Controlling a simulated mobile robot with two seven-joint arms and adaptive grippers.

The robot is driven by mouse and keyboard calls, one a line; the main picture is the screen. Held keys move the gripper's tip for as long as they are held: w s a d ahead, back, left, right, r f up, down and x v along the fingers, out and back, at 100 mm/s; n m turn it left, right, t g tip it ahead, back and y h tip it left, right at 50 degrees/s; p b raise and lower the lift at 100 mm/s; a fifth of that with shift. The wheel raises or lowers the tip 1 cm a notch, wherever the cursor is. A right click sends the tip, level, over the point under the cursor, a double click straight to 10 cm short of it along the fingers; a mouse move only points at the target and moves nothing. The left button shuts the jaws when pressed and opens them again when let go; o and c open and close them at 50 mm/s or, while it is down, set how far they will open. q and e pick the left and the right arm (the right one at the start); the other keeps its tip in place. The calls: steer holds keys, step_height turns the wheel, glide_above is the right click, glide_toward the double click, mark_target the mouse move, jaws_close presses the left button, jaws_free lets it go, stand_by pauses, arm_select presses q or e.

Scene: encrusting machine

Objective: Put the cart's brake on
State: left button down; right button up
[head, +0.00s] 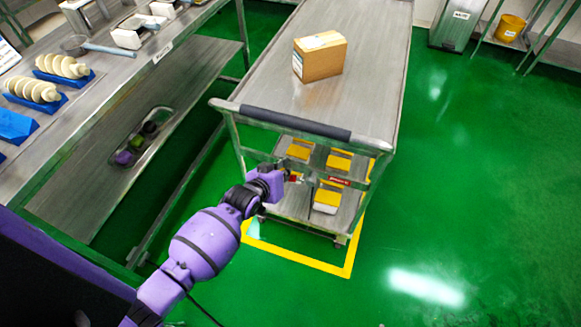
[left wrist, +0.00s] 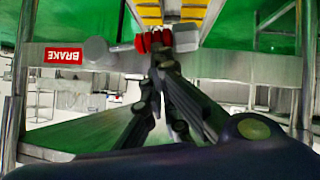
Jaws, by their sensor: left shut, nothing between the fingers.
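The cart (head: 352,98) stands in the middle of the head view, with a dark handle grip along its near edge. A red BRAKE label (left wrist: 64,55) is on a grey crossbar below; it appears upside down in the left wrist view. Beside it is the brake lever (left wrist: 152,41), with a grey round pivot, a thin rod and a red grip. My left gripper (left wrist: 160,62) is shut and empty, its fingertips at or just by the red grip; contact cannot be told. In the head view my left gripper (head: 288,177) is at the cart's near end. My right gripper is out of view.
A cardboard box (head: 319,57) sits on the cart top. Yellow-topped boxes (head: 328,197) are on its lower shelves. Yellow floor tape (head: 300,260) marks the cart's spot. A steel workbench (head: 100,100) stands at left. The green floor at right is clear.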

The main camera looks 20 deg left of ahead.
arm_select(q)
steer(key=shift+a+f, duration=0.25)
steer(key=shift+f, duration=0.55)
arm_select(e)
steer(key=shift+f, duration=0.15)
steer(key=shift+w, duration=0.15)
